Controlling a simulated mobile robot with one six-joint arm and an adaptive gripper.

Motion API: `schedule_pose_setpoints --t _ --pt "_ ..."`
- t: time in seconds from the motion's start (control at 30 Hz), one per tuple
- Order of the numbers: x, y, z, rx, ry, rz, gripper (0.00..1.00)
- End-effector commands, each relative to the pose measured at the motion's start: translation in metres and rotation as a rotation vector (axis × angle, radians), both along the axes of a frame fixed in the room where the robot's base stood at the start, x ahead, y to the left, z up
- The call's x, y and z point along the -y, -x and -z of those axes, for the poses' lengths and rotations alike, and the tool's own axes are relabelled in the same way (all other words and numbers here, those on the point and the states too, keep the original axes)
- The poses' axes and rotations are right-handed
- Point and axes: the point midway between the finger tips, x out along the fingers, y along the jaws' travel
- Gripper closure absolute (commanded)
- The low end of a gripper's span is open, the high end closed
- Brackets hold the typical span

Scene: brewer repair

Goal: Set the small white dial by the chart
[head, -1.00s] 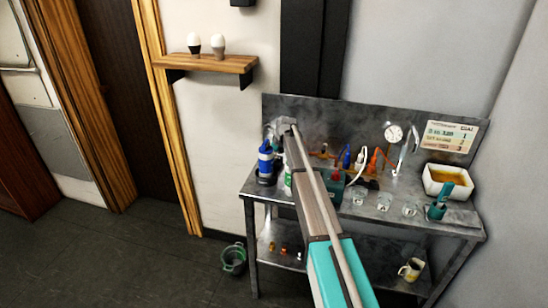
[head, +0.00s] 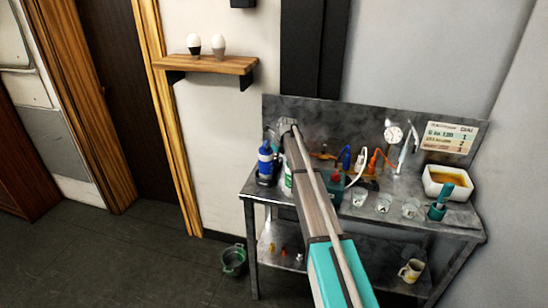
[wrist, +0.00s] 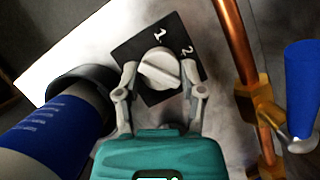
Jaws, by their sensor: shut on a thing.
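The small white dial (wrist: 160,69) sits on a black plate (wrist: 135,50) marked 1 and 2, in the upper middle of the wrist view. My gripper (wrist: 159,80) is shut on the dial, one finger on each side. In the head view my arm hides the dial and most of the gripper. The chart (head: 451,137) hangs at the right of the metal back panel, with rows of text and the numbers 1, 2 and 3.
A blue-banded cylinder (wrist: 55,130) lies close to the left finger. A copper pipe (wrist: 238,50) with a brass fitting and a blue-handled part (wrist: 303,85) stand right. The bench (head: 330,208) carries glasses and a yellow-filled tray (head: 447,183).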

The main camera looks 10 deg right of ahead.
Motion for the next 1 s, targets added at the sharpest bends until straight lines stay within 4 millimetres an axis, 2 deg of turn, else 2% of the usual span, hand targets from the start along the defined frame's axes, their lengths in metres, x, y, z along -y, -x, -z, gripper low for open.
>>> schedule_pose_setpoints --t 0.37,1.0 --pt "0.0013 -0.0027 0.0001 0.0 0.0 -0.235 0.96" --pt "0.0024 -0.0059 0.0001 -0.001 -0.001 -0.833 0.96"
